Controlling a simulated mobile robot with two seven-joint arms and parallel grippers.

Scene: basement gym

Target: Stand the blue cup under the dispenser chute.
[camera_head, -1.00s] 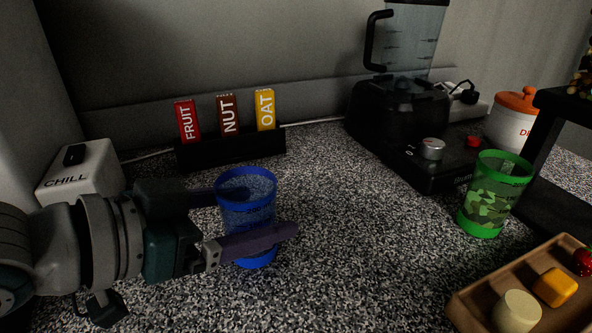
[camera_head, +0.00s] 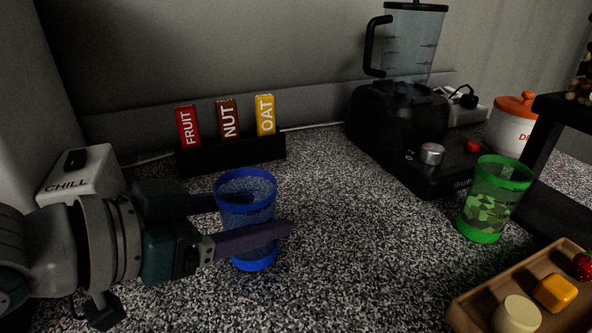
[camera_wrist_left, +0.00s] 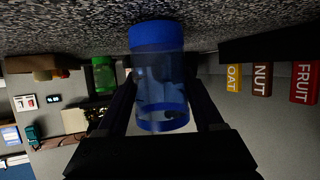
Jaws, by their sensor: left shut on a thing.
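The translucent blue cup (camera_head: 248,222) stands upright at the middle left of the speckled counter, with solid blue bands at rim and base. My left gripper (camera_head: 250,222) is shut on its sides, one finger in front and one behind. In the left wrist view, which is upside down, the cup (camera_wrist_left: 160,85) sits between the two fingers. I cannot tell whether its base touches the counter. No dispenser chute shows clearly; a black stand (camera_head: 545,135) is cut off by the right edge, with small coloured pieces above it. My right gripper is not in view.
A green cup (camera_head: 493,200) stands at right, behind a wooden tray (camera_head: 470,305) of food pieces. A black blender (camera_head: 400,115) and a rack (camera_head: 235,155) of FRUIT, NUT and OAT bars stand behind. A CHILL box (camera_head: 80,175) is left. The counter between the cups is clear.

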